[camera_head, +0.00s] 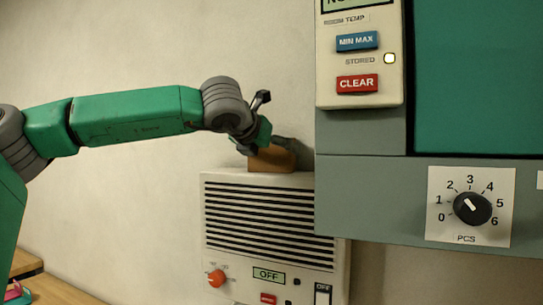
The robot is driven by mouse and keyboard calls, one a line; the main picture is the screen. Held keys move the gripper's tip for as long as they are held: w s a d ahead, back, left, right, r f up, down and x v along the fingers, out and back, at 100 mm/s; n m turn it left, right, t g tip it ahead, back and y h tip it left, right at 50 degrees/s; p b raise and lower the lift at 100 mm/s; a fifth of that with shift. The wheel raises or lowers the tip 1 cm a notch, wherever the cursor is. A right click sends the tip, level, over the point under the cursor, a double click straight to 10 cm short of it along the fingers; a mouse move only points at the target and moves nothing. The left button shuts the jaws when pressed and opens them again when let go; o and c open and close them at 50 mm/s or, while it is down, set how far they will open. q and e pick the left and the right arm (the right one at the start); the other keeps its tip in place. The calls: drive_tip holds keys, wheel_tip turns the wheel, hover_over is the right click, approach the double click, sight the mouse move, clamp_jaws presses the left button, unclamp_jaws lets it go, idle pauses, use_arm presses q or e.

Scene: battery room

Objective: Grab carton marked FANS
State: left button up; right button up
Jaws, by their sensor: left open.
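A small brown carton (271,160) sits on top of the white vented unit, near the wall. Its label cannot be read from here, and its upper part is partly hidden by my left gripper. My left gripper (264,132) is open, at the end of my green arm coming in from the left. It is right at the top of the carton; whether it touches the carton cannot be told. My right gripper is not in view.
The white vented unit (270,212) has an orange knob (216,278) and an OFF display (268,274). A grey-green cabinet (365,190) with a PCS dial (472,208) stands close on the right. A wooden surface (55,290) is low left. The wall at left is bare.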

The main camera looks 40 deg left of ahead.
use_arm(q)
drive_tip(key=shift+d, duration=0.3)
drive_tip(key=shift+s+d+r, duration=0.1)
drive_tip(key=shift+r, duration=0.05)
drive_tip(key=c, duration=0.6)
drive_tip(key=shift+s, duration=0.1)
drive_tip(key=c, duration=0.7)
drive_tip(key=shift+s+a, duration=0.15)
drive_tip(key=shift+a, duration=0.1)
drive_tip(key=c, duration=0.6)
drive_tip(key=shift+s+a, duration=0.2)
drive_tip(key=shift+a, duration=0.55)
drive_tip(key=c, duration=0.4)
drive_tip(key=shift+d, duration=0.1)
drive_tip(key=shift+d, duration=0.15)
clamp_jaws()
